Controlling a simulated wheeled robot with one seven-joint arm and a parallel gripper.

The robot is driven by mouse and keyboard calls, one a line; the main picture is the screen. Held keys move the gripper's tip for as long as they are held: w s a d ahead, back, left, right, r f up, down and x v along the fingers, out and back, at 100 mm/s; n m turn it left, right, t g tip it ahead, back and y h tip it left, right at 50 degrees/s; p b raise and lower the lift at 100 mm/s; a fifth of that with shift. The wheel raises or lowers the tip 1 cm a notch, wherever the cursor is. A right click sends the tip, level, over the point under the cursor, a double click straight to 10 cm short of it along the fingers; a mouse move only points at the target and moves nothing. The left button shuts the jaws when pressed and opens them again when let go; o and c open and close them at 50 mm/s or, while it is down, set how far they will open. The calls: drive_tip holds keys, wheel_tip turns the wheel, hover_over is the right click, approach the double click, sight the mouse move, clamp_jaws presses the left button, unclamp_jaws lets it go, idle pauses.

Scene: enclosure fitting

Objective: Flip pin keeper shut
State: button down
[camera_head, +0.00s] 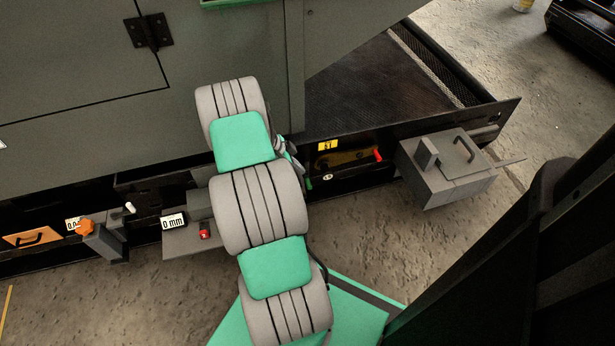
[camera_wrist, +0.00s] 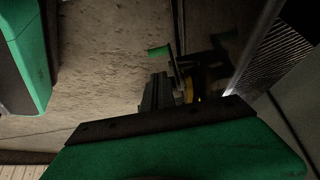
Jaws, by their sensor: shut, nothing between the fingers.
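My gripper (camera_head: 290,156) is mostly hidden behind my arm in the head view, close to the black lower rail of the enclosure. In the wrist view its dark fingers (camera_wrist: 156,92) are closed together and hold nothing. A small green grip (camera_wrist: 158,52) on a thin link stands just beyond the fingers; it may be the pin keeper, but I cannot tell for sure. A green sliver (camera_head: 308,183) shows beside my gripper in the head view. Whether the fingers touch the link is too dark to tell.
Right of my gripper, a brass lever with a red tip (camera_head: 378,155) sits under a yellow label (camera_head: 328,146). A grey box with a handle (camera_head: 447,178) juts out farther right. An orange knob (camera_head: 85,227) is at left. The concrete floor (camera_head: 150,290) in front is clear.

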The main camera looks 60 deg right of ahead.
drive_tip(key=b+x, duration=0.3)
drive_tip(key=x, duration=0.6)
drive_tip(key=shift+f, duration=0.25)
